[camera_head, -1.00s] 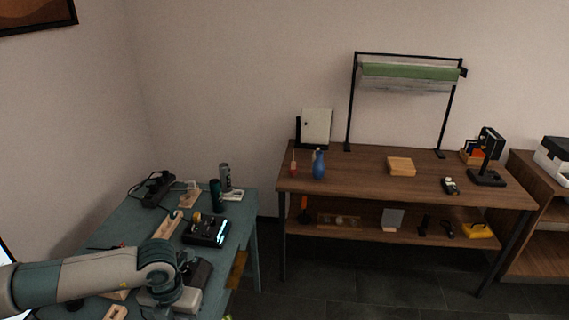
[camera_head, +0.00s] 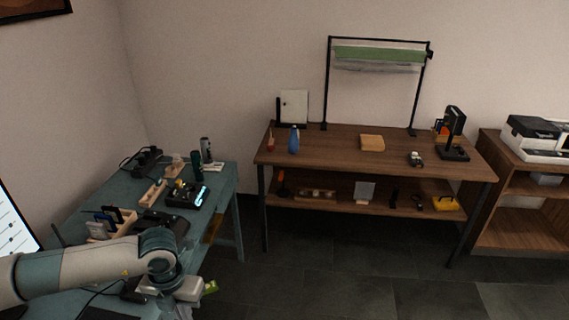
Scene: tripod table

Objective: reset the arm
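My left arm comes in from the lower left and reaches over the teal table (camera_head: 222,185). Its wrist end is above the table's near right part. The fingers of my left gripper are hidden or too indistinct at the lower edge, so I cannot tell whether it is open or shut. My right arm and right gripper are not in the picture.
The teal table bears a black device (camera_head: 187,195), a dark green cylinder (camera_head: 196,166) and a wooden holder (camera_head: 97,230). A brown workbench (camera_head: 330,148) holds a blue bottle (camera_head: 294,140). A printer (camera_head: 535,140) stands at right. Grey floor (camera_head: 350,285) is clear between.

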